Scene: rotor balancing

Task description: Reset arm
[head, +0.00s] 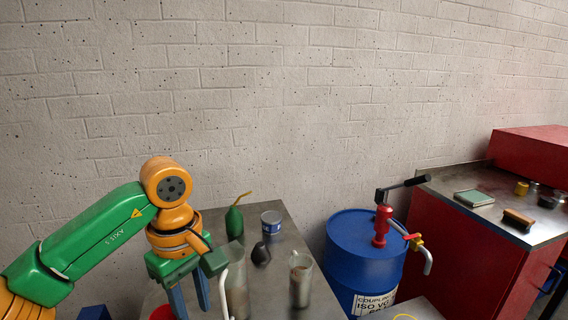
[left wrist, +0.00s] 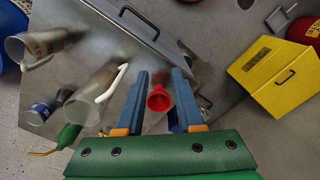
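My left gripper (head: 190,298) is above the front left of the metal table in the head view, pointing down. In the left wrist view its two blue fingers (left wrist: 161,74) stand apart with nothing between their tips. A red funnel (left wrist: 159,98) shows below, in the gap between the fingers, and looks apart from them. My left arm comes in from the left, bent at the orange joint. My right gripper is in neither view.
The metal table (head: 275,285) holds a green oil can (head: 234,222), a tin (head: 271,222) and clear jugs (head: 300,279). A blue drum (head: 362,262) with a red pump (head: 381,226) stands right. A yellow box (left wrist: 274,75) shows in the wrist view.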

